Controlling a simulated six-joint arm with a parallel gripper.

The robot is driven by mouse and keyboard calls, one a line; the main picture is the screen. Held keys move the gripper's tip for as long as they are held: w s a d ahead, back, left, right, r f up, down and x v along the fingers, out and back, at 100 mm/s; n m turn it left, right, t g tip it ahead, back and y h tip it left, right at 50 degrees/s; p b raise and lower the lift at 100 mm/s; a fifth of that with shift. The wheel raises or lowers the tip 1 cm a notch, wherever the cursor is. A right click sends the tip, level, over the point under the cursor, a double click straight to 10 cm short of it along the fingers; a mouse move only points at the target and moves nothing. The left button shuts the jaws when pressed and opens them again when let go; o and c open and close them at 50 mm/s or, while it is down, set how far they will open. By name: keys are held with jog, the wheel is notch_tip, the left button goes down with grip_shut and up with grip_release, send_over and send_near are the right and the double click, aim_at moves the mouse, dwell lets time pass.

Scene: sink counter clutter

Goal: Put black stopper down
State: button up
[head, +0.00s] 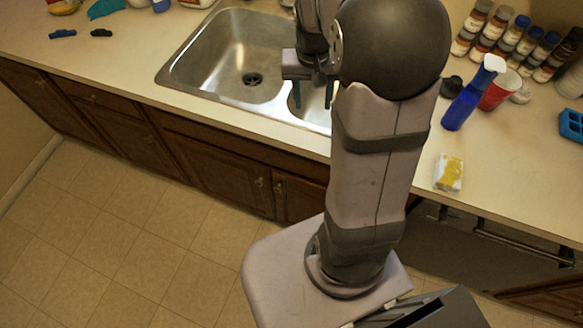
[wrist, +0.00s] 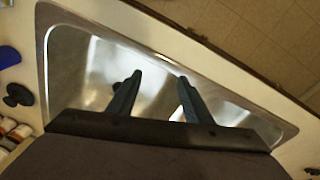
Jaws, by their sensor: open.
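The black stopper (head: 451,86) sits on the counter to the right of the sink, just left of the blue spray bottle. In the wrist view it is the dark knobbed piece (wrist: 18,95) at the left, beside the sink rim. My gripper (head: 312,94) is over the sink, near the divider between its two basins, apart from the stopper. In the wrist view my gripper (wrist: 160,76) has its two fingers spread with nothing between them. My arm hides part of the right basin in the head view.
The steel sink (head: 205,55) has a dark drain (head: 252,79) in its left basin. A blue spray bottle (head: 470,98), a red cup (head: 499,90) and several spice jars (head: 490,38) crowd the right counter. A yellow-and-white sponge (head: 448,173) lies near the front edge.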

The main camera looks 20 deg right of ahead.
jog(key=s+a+f+n, duration=0.2)
jog(key=s+a, duration=0.4)
jog(key=s, duration=0.1)
jog(key=s+a+f+n+y, duration=0.1)
jog(key=s+a+f+n, duration=0.1)
jog(key=s+a, duration=0.3)
jog(key=shift+s+a+f+n+g, duration=0.35)
jog(key=shift+s+n, duration=0.35)
jog(key=shift+s, duration=0.25)
